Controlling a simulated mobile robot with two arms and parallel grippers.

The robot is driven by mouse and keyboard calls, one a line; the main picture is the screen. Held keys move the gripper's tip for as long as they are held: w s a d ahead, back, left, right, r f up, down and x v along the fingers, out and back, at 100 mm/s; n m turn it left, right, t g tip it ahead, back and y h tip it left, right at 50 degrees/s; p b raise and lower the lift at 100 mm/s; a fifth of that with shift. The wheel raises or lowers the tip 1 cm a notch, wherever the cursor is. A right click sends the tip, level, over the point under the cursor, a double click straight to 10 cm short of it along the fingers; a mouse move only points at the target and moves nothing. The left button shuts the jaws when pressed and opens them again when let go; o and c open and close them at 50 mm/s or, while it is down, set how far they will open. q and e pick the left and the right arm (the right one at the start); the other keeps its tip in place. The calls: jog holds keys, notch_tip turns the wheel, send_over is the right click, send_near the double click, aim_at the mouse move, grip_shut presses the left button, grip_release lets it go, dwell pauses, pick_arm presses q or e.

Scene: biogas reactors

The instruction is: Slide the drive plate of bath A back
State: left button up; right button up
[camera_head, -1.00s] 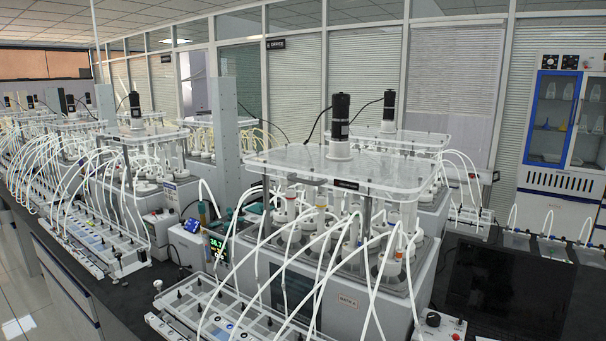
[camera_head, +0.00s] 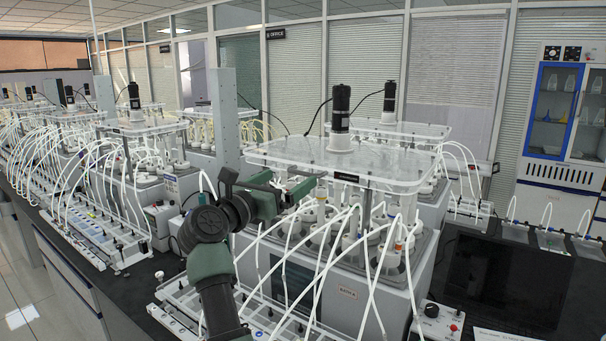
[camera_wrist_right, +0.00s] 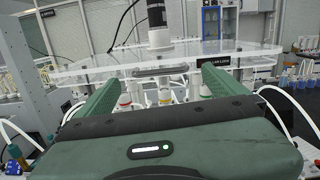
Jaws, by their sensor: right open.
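The drive plate of bath A is a clear plate (camera_head: 290,152) with a black motor (camera_head: 341,108) upright on it, above bath A (camera_head: 350,296). A dark label hangs at its front edge. My right gripper (camera_head: 288,184) is open at the plate's front left edge, beside the tubes. In the right wrist view the plate (camera_wrist_right: 90,66) lies level ahead, with a grey handle-like strip (camera_wrist_right: 160,71) on its near edge between my open green fingers (camera_wrist_right: 152,86). I cannot tell whether the fingers touch it. My left gripper is not in view.
White tubes (camera_head: 372,262) arch from the bath's bottles down to a rack (camera_head: 180,310) in front. A control box with a red knob (camera_head: 438,322) stands right of the bath. A grey column (camera_head: 224,120) stands behind left.

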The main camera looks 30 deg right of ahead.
aim_at(302, 174)
jog(key=shift+m+g+y, duration=0.3)
jog(key=shift+m+y, duration=0.1)
jog(key=p+x, duration=0.3)
jog(key=x, duration=0.4)
jog(key=shift+a+f+p, duration=0.1)
jog(key=shift+p, duration=0.3)
jog(key=shift+w+d, duration=0.15)
jog(key=shift+d, duration=0.2)
jog(key=shift+f, duration=0.1)
